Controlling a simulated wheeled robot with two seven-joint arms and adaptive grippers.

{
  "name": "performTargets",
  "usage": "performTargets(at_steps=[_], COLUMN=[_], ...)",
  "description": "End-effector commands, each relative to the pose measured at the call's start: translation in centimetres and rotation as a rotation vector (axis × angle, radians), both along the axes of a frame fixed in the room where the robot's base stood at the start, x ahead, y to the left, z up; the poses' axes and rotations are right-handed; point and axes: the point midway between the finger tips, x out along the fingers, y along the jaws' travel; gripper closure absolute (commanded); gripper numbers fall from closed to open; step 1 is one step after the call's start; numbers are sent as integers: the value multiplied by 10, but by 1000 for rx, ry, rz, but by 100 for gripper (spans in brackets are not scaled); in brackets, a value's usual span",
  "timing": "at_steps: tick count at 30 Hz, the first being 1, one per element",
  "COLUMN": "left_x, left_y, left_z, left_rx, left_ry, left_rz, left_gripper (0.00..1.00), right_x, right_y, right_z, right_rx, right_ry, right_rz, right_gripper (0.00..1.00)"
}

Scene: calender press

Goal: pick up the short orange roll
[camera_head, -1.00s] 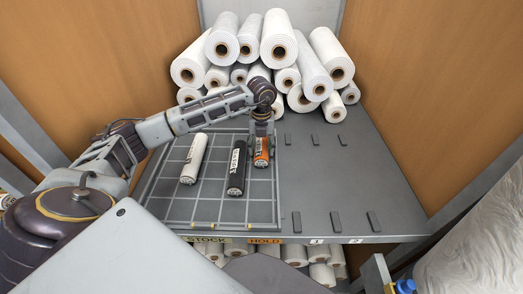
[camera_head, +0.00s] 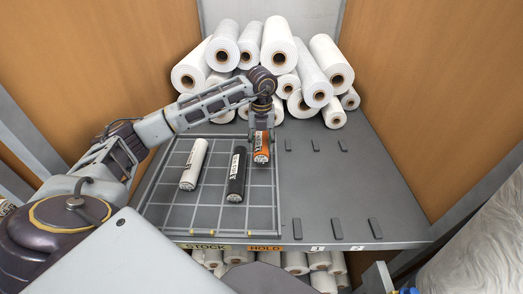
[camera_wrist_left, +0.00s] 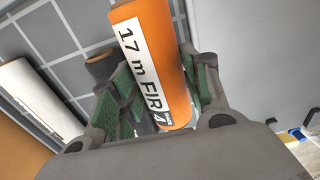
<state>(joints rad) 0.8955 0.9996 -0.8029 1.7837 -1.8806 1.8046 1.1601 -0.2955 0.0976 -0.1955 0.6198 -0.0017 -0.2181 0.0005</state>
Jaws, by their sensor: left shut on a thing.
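The roll appears a little above the grid. A black roll (camera_head: 237,175) and a white roll (camera_head: 193,165) lie on the grid to the left.
A pile of long white rolls (camera_head: 281,52) stands behind my gripper. Small dark blocks (camera_head: 298,229) are set on the shelf right of the grid, which is otherwise mostly clear. STOCK and HOLD labels mark the front edge. Wooden walls (camera_head: 430,80) close both sides.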

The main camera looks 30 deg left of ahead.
Motion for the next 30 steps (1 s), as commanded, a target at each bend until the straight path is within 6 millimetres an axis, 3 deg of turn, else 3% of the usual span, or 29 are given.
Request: performTargets(at_steps=[6, 12, 30], left_x=[1, 0, 0], left_y=[0, 0, 0], left_z=[31, 47, 51], left_rx=[-1, -1, -1], left_ry=[-3, -1, 0], left_rz=[1, 0, 0], left_gripper=[79, 79, 79], right_x=[1, 4, 8], right_y=[-4, -5, -6], right_z=[-3, -4, -4], right_rx=[-5, -5, -6], right_ry=[-1, -4, -9], right_rz=[1, 0, 1], right_gripper=[60, 60, 60])
